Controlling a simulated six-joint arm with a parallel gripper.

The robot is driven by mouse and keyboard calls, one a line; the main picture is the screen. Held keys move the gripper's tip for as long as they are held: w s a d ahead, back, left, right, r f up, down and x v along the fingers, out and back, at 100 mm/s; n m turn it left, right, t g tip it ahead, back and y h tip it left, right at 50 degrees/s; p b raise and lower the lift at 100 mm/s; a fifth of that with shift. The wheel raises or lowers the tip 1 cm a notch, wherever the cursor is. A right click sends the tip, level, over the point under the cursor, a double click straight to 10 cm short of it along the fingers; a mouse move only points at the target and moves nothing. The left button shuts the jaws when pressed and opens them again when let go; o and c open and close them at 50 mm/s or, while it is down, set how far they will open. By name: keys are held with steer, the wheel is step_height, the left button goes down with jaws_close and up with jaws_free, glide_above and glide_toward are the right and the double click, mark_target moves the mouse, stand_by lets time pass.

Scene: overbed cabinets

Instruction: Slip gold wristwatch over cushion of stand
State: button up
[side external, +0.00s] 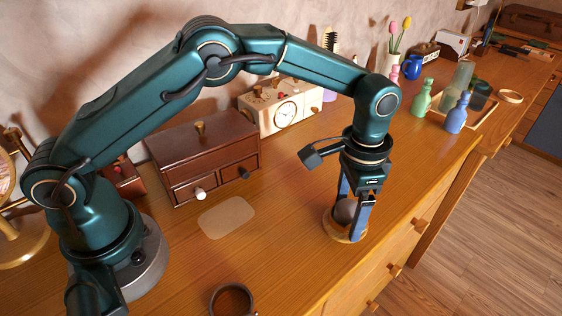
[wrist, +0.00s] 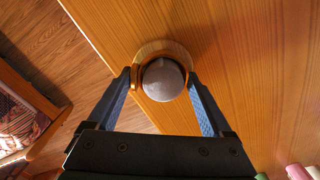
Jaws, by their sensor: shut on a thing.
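The stand has a grey rounded cushion (wrist: 163,80) on a round wooden base (wrist: 160,47); in the side view the cushion (side external: 345,211) shows between my fingers, close to the dresser's front edge. My gripper (wrist: 160,76) points down over the stand, one finger on each side of the cushion. It is shut on the gold wristwatch (wrist: 137,77), seen as a gold band close around the cushion between the fingertips. The fingers and cushion hide much of the band. I cannot tell how far down the cushion it sits.
A brown jewellery box (side external: 200,152) and a cream clock radio (side external: 281,108) stand along the wall. A dark round cup-like object (side external: 232,300) is at the front. Bare wood surrounds the stand, except the near front edge.

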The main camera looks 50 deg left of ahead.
steer(key=o, duration=1.2)
steer(key=shift+r, duration=2.5)
